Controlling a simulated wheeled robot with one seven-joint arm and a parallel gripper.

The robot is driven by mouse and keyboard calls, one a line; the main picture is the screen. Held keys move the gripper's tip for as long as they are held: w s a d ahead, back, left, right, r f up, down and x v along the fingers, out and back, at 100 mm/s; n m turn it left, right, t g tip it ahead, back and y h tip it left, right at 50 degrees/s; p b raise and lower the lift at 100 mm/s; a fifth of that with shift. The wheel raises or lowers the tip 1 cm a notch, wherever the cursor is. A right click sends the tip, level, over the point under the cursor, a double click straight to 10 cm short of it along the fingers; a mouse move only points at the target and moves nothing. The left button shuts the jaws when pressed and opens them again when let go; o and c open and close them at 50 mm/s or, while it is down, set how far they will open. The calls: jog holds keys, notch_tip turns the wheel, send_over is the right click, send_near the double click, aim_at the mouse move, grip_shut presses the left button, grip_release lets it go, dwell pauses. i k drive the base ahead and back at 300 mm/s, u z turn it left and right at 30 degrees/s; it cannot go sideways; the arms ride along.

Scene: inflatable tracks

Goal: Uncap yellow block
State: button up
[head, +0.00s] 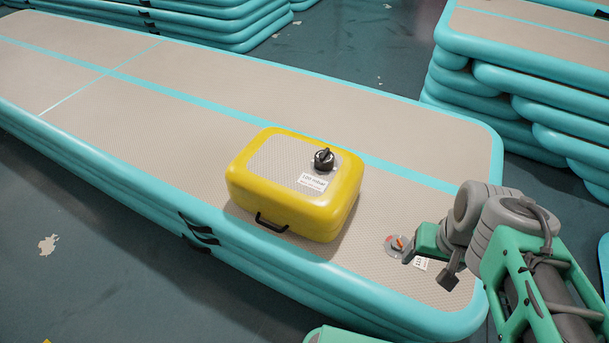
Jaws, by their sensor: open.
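The yellow block (290,206) is an inflatable block with a beige top, lying flat on the stacked inflatable tracks. A black cap (324,158) sits on the valve near the right corner of its top, beside a white label (313,181). A black handle (271,223) is on its front side. My gripper (426,268) is open, to the right of the block and lower in the picture, apart from it and from the cap. The space between the fingers looks empty.
The teal-edged track (160,118) under the block has its own valve (396,244) close to my gripper, and a partly hidden label. More stacked tracks (520,95) stand at the back right and others (215,20) at the back left. The track's top left of the block is clear.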

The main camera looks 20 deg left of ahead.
aim_at(269, 154)
jog(key=u, duration=0.55)
jog(key=k, duration=0.65)
jog(key=u, duration=1.4)
jog(key=i, duration=1.05)
jog(key=z, duration=0.1)
